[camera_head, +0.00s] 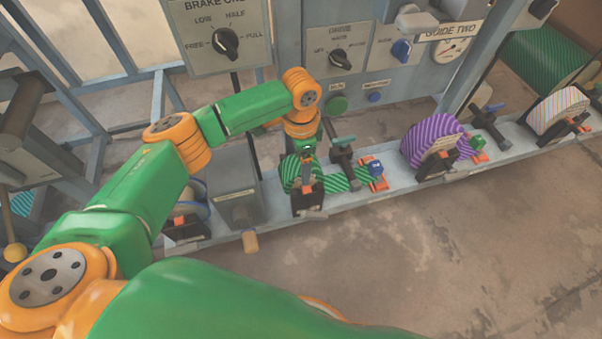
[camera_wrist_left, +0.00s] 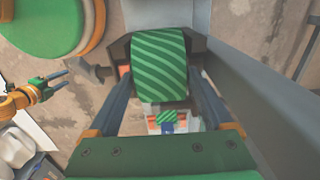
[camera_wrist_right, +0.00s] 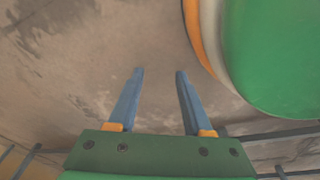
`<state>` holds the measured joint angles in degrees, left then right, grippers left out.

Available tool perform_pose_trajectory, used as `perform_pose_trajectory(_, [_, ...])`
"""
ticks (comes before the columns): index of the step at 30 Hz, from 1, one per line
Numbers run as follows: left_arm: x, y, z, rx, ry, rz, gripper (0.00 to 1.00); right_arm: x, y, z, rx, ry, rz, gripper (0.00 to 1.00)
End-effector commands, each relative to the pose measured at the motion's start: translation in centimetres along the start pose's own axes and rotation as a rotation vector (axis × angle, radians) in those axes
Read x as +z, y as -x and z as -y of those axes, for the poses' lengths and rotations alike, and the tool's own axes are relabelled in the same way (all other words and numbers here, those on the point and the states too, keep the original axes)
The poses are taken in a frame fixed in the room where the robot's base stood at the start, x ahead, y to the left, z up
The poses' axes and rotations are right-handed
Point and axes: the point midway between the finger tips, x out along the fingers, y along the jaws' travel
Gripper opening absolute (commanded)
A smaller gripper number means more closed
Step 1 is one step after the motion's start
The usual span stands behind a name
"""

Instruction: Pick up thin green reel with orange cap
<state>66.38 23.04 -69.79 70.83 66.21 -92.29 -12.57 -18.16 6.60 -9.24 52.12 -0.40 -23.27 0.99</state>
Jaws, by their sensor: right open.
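A green striped reel (camera_head: 337,183) sits in a dark holder on the grey rail; it also shows in the left wrist view (camera_wrist_left: 158,62). My left gripper (camera_head: 303,170) is down at the reel's left end, partly hidden by its own wrist. In the left wrist view its two fingers (camera_wrist_left: 162,80) stand wide apart on either side of the reel; I cannot tell whether they press on it. A blue knob (camera_head: 376,168) on an orange base is beside the reel. I cannot make out an orange cap on the reel. My right gripper (camera_wrist_right: 160,72) is open and empty over bare floor.
The grey rail (camera_head: 378,193) also bears a purple striped reel (camera_head: 432,138) and a white striped reel (camera_head: 558,108), with dark clamps between. A control panel (camera_head: 216,40) with knobs stands behind. A grey box (camera_head: 236,200) is left of the reel. The floor in front is clear.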

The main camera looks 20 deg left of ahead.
Motion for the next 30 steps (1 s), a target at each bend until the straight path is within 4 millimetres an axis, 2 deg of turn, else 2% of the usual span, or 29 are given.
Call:
perform_pose_trajectory(1, [0.0, 0.0, 0.0, 0.000, 0.000, 0.000, 0.68, 0.0, 0.0, 0.0, 0.000, 0.000, 0.000, 0.50])
perform_pose_trajectory(6, [0.0, 0.0, 0.0, 0.000, 0.000, 0.000, 0.22, 0.0, 0.0, 0.0, 0.000, 0.000, -0.001, 0.50])
perform_pose_trajectory(9, [0.0, 0.0, 0.0, 0.000, 0.000, 0.000, 0.00, 0.0, 0.0, 0.0, 0.000, 0.000, -0.001, 0.50])
perform_pose_trajectory(20, [0.0, 0.4, 0.0, 0.000, 0.000, -0.001, 0.00, -0.2, 0.4, -0.1, 0.000, -0.001, -0.006, 0.50])
perform_pose_trajectory(29, [0.1, 3.2, -0.1, 0.001, 0.003, -0.001, 0.00, 3.1, 2.9, -1.8, 0.023, 0.005, 0.016, 0.50])
perform_pose_trajectory(30, [0.2, 3.8, -0.2, 0.001, 0.004, -0.002, 0.00, 3.2, 3.6, -1.4, 0.017, 0.007, 0.019, 0.50])
